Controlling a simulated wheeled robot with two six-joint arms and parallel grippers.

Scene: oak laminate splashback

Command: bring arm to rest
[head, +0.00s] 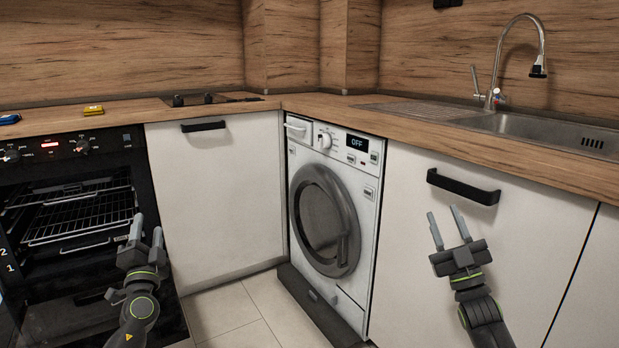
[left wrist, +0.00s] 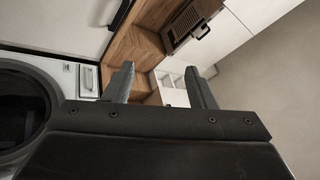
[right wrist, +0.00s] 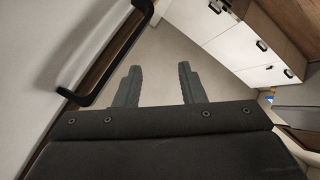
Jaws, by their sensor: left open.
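My left gripper (head: 147,228) is at the lower left of the head view, in front of the oven's right side. Its fingers are apart with nothing between them, as the left wrist view (left wrist: 159,72) also shows. My right gripper (head: 444,213) is at the lower right, in front of the white cabinet door under the sink. Its fingers are apart and empty, also in the right wrist view (right wrist: 159,72). Both grippers point up and away from me in the head view.
The black oven (head: 75,160) shows wire racks inside. A white washing machine (head: 366,183) with a round door stands in the middle. A black cabinet handle (head: 463,187) lies just beyond my right gripper; it also shows in the right wrist view (right wrist: 108,72). Tiled floor (head: 222,309) is clear between the arms.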

